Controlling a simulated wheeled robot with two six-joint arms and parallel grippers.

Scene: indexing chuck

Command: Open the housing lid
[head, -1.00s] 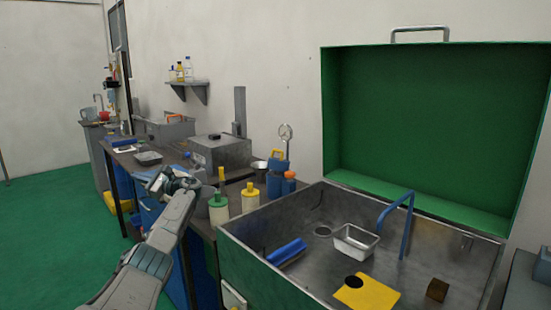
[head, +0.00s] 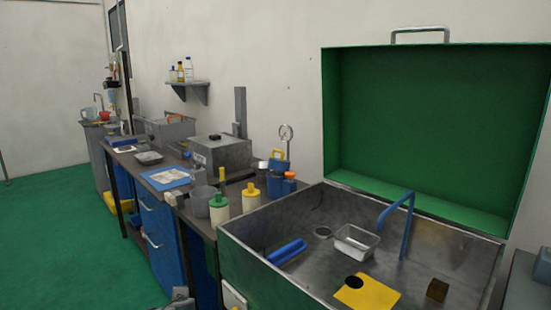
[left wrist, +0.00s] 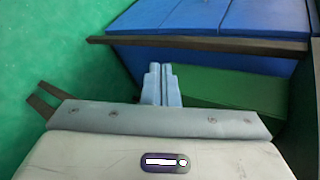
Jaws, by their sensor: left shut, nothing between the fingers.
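The green housing (head: 250,262) is a large box with a metal basin inside, at the lower right of the head view. Its green lid (head: 430,125) stands upright and open at the back, near the wall. The lid has a grey handle (head: 420,31) on its upper edge. My left gripper (left wrist: 162,72) shows in the left wrist view with its two pale blue fingers together and nothing between them. It is apart from the lid. In the head view only a small grey part, likely of my left arm, shows at the bottom edge. My right gripper is in no view.
Inside the basin are a blue bent pipe (head: 398,212), a metal tray (head: 356,242), a yellow plate (head: 366,292) and a brown block (head: 437,290). Bottles and tools crowd the bench to the left. Blue cabinets (head: 160,238) stand below it; green floor (head: 60,240) is clear.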

